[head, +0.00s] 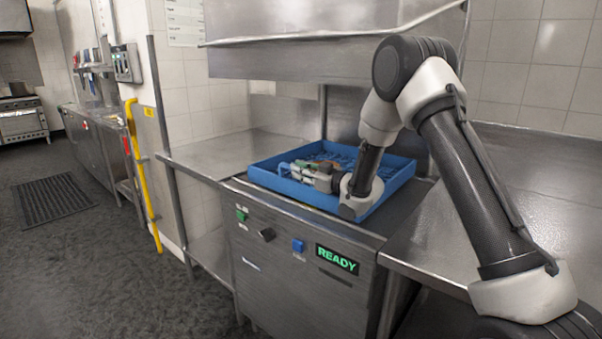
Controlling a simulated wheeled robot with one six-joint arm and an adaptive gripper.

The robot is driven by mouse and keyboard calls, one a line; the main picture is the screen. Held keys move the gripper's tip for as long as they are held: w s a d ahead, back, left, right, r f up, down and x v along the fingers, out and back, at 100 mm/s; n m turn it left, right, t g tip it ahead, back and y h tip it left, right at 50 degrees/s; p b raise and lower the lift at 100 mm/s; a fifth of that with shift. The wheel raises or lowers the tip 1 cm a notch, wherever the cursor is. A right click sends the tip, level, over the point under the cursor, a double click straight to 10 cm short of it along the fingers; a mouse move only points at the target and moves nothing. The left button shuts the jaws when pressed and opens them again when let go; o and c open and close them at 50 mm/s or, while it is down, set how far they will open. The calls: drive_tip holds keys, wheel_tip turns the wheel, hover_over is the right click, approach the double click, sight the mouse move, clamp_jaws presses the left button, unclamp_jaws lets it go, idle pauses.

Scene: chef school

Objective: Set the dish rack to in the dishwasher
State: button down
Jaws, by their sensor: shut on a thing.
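The blue dish rack (378,206) sits on top of the dishwasher (296,262), under the raised metal hood (335,58). The rack is a shallow square tray and looks empty where its floor shows. My gripper (284,169) is at the rack's left side and is shut on the rack's wall or handle there. My arm reaches over the rack from the right and hides part of its front and floor. The dishwasher's front panel shows a green READY display (337,259).
A steel counter (205,156) adjoins the dishwasher on the left, and another steel counter (520,225) adjoins it on the right. Both look clear. A yellow pipe (140,175) stands at the left. The floor on the left is open, with a dark mat (52,198).

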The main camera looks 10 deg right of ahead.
drive_tip(key=c, duration=1.5)
unclamp_jaws()
drive_tip(key=shift+r, duration=0.1)
drive_tip(key=shift+o, duration=0.4)
drive_tip(key=shift+s+d, duration=0.2)
drive_tip(key=shift+d, duration=0.15)
drive_tip(key=v, duration=1.1)
drive_tip(key=shift+s, duration=0.15)
drive_tip(key=shift+v, duration=4.45)
